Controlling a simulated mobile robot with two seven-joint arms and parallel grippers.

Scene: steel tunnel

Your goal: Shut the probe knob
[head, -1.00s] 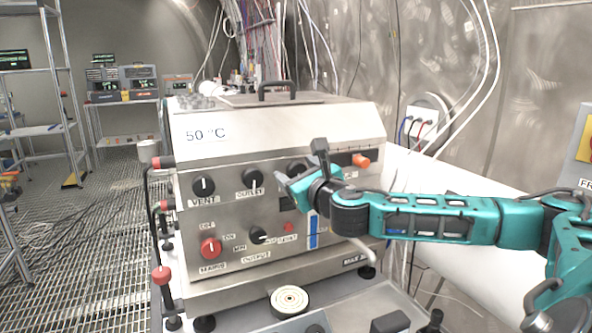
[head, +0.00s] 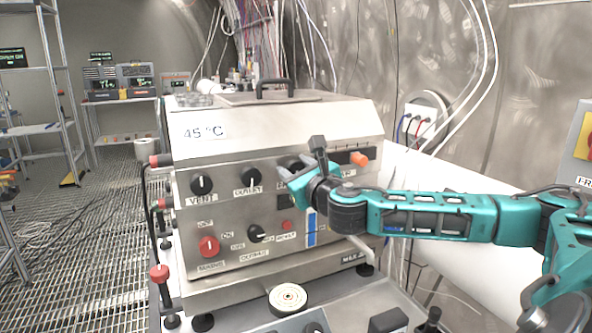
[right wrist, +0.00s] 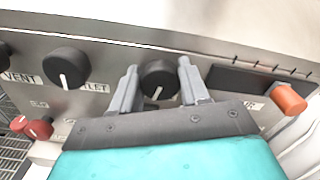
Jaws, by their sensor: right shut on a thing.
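The steel machine's front panel (head: 270,215) carries a top row of black knobs. The third knob from the left (head: 292,162), beside the orange-tipped slider, is partly behind my right gripper in the head view. My right gripper (head: 291,179) reaches it from the right. In the right wrist view its two grey fingers (right wrist: 157,70) are on either side of this black knob (right wrist: 157,78), shut on it. The knob's white mark points down and slightly left. Its name label is hidden, so I cannot read whether it says probe. My left gripper is not in view.
The vent knob (head: 201,185) and outlet knob (head: 248,176) are to the left. An orange-tipped slider (head: 358,159) is close on the right. A red knob (head: 209,246) and a black knob (head: 257,234) are below.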

